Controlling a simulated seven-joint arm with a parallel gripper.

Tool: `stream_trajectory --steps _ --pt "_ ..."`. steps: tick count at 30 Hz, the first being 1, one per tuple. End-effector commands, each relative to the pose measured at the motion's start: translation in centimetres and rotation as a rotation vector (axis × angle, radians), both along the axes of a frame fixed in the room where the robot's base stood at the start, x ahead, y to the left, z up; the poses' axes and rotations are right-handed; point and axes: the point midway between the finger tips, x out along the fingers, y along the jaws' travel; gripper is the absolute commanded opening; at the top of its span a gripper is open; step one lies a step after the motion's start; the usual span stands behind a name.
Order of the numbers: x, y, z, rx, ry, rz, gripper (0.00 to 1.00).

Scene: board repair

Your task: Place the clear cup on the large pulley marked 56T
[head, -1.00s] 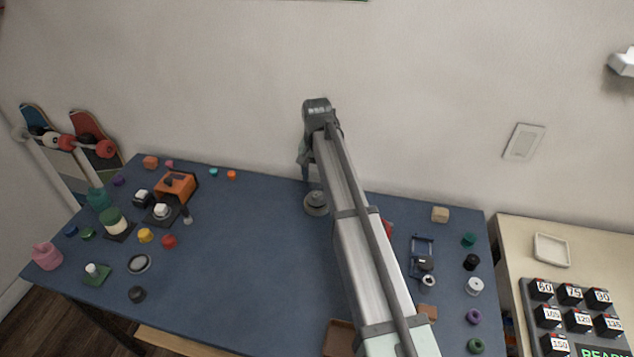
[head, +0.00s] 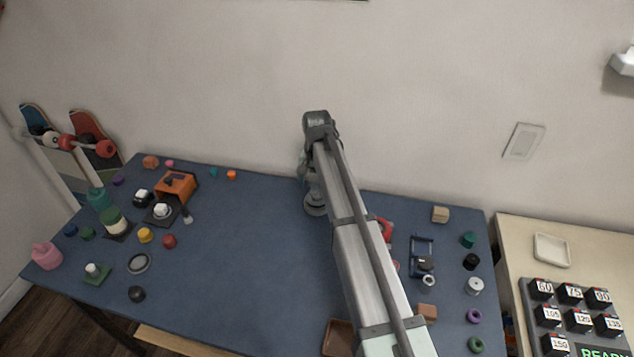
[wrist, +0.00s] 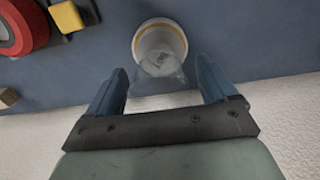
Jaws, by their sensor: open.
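In the wrist view the clear cup (wrist: 163,68) is see-through and shows between and just beyond my fingertips. A pale round piece with a yellowish ring (wrist: 160,26) shows around and behind it. I cannot tell whether the cup rests on this piece, and no 56T mark is readable. My gripper (wrist: 161,84) is open, with one blue finger on each side and gaps to the cup. In the head view a grey round piece (head: 315,207) stands near the table's back edge, just below my partly hidden gripper. I cannot make out the cup there.
A red round part (wrist: 20,28) and a yellow block (wrist: 67,17) lie to the left in the wrist view. The wall is close behind my gripper. In the head view the middle of the blue table (head: 250,265) is clear, with many small parts at both sides.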

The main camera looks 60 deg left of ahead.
Motion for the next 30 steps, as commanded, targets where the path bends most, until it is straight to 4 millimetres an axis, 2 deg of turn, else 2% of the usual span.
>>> stream_trajectory --steps 7,11,24,30 --pt "0.0 0.0 0.2 0.0 0.0 0.0 0.85" --pt "0.0 0.0 1.1 0.001 -0.001 0.0 0.85" --pt "0.0 0.1 8.9 0.001 0.0 0.0 0.85" --pt "0.0 0.1 11.3 0.001 -0.001 0.0 0.85"
